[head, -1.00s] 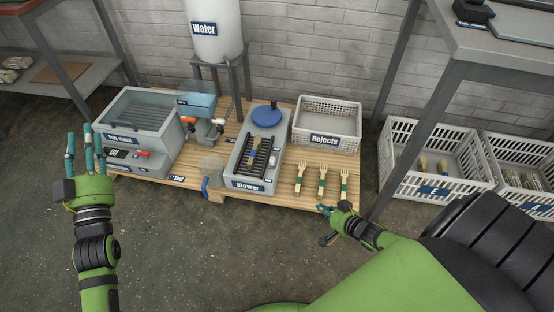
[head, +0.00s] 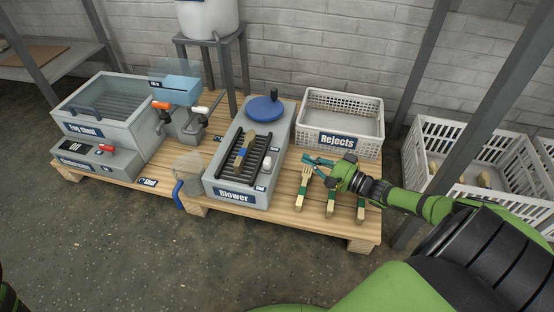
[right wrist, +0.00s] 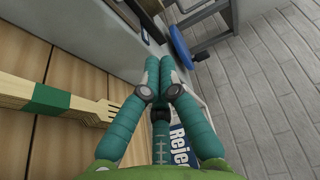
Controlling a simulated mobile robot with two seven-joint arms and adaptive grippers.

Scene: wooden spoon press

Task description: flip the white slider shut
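The small white slider (head: 267,164) sits on the right side of the grey blower (head: 222,187), beside its dark slatted rack. My right gripper (head: 306,166) is to the right of the blower, above the forks and in front of the rejects crate, apart from the slider. In the right wrist view, its teal fingers (right wrist: 158,72) come together at the tips, with nothing seen held between them. I cannot make out the slider in that view. My left gripper is out of view.
Wooden forks with green bands (head: 330,194) lie under my right gripper. The white rejects crate (head: 362,118) stands behind it. A brush (head: 244,148) lies on the blower's rack, with a blue round lid (head: 265,108) behind. A grey chest (head: 110,118) stands left.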

